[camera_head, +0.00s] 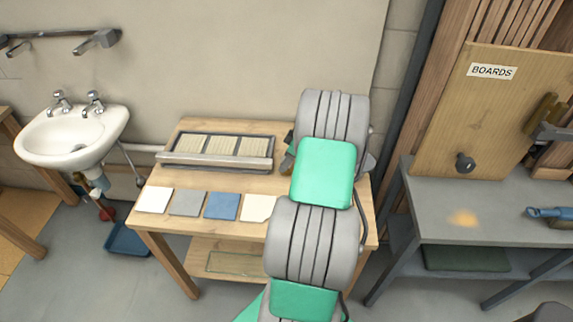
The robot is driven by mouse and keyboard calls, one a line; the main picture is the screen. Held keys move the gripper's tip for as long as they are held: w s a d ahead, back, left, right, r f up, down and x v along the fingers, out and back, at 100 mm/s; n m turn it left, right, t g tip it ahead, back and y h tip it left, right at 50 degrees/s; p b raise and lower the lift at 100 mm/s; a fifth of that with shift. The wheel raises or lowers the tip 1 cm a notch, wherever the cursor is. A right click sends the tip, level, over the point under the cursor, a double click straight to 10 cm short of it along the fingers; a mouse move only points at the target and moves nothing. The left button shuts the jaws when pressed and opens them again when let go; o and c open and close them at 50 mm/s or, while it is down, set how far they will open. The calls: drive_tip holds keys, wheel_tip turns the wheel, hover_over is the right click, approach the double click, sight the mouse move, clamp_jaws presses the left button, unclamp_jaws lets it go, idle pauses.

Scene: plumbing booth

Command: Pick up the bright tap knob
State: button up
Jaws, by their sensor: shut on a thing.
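My grey and green arm rises through the middle of the view, over the right part of the wooden table (160,221). My gripper and its fingertips are hidden behind the arm, so I cannot see what they hold. No loose bright tap knob can be made out. Two chrome taps, the left one (61,104) and the right one (94,101), stand on the back rim of the white sink (37,146). A small dark and brownish shape (287,160) shows at the arm's left edge, too covered to identify.
A grey-framed tray (262,163) and several flat tiles, one blue (222,206), lie on the table. A grey bench (485,204) stands right, with a boards panel (490,105) above and a blue tool (550,213) on it. A blue tub (127,239) sits below left.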

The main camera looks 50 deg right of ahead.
clamp_jaws()
drive_tip(key=shift+r, duration=0.15)
